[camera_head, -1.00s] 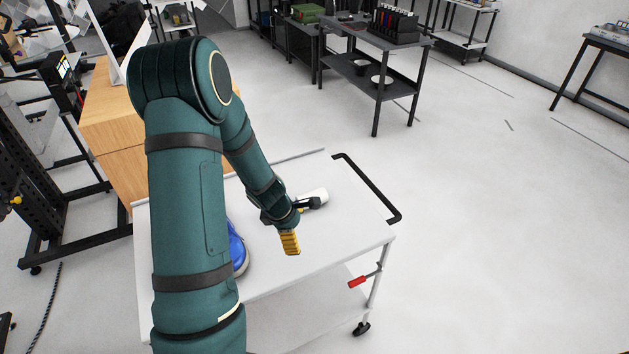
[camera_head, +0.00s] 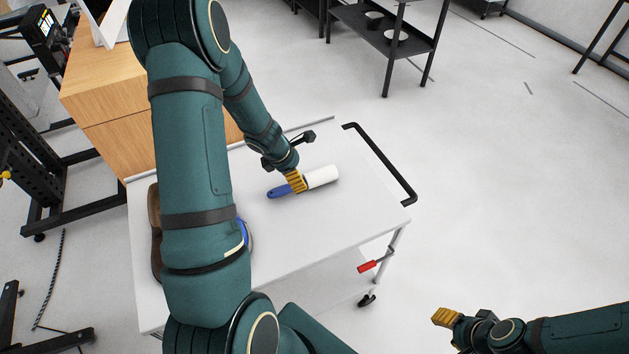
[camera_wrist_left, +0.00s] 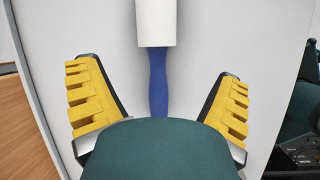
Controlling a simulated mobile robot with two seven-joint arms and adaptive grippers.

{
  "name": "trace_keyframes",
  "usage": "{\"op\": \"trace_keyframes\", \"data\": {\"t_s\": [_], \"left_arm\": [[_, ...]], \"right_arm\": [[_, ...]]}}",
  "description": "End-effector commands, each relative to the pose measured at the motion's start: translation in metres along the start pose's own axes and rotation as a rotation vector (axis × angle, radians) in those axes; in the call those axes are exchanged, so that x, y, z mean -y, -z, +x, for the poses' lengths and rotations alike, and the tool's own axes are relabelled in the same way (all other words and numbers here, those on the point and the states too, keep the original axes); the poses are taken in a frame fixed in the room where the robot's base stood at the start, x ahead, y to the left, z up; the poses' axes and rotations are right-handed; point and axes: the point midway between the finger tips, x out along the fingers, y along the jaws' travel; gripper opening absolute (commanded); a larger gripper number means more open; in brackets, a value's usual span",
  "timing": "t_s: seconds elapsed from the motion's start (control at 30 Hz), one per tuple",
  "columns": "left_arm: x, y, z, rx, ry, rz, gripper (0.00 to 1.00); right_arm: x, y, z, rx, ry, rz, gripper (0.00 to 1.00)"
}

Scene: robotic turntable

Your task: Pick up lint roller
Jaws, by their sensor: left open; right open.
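The lint roller lies flat on the white cart top, with a white roll (camera_head: 322,176) and a blue handle (camera_head: 280,191). My left gripper (camera_head: 296,181) is over the lint roller, near where the roll meets the handle, and hides part of it. In the left wrist view the blue handle (camera_wrist_left: 158,85) runs between the two spread yellow fingers of my left gripper (camera_wrist_left: 158,97), with space on both sides. The white roll (camera_wrist_left: 156,22) lies beyond the fingertips. My right gripper (camera_head: 445,317) is at the lower right, over the floor, away from the cart, empty.
The white cart (camera_head: 330,221) has a black handle bar (camera_head: 382,165) at its right end and a red-handled clamp (camera_head: 367,267) at its front. A blue object (camera_head: 245,234) on the cart is mostly hidden by my left arm. A wooden cabinet (camera_head: 112,132) stands behind left.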

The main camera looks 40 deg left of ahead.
Motion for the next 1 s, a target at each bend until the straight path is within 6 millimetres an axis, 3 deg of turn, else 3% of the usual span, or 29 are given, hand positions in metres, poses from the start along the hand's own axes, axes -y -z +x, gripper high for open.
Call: {"op": "trace_keyframes", "data": {"t_s": [0.1,0.37,0.63,0.97,1.0], "left_arm": [[0.0,0.001,0.02,-0.001,0.0,0.0,0.92],[-0.001,0.001,0.036,0.0,0.0,0.001,0.92],[-0.005,0.005,0.073,0.0,0.001,0.001,0.92],[-0.006,0.004,0.08,0.001,-0.001,0.002,0.92],[-0.006,0.004,0.08,0.0,-0.001,0.002,0.87]], "right_arm": [[-0.003,-0.001,0.008,0.0,-0.001,0.0,0.47],[-0.004,-0.001,0.012,0.0,-0.002,0.0,0.47],[-0.007,-0.003,0.021,0.0,-0.004,0.0,0.47],[-0.007,-0.003,0.022,0.0,-0.005,0.0,0.47],[-0.007,-0.003,0.022,0.0,-0.005,0.0,0.47]]}}
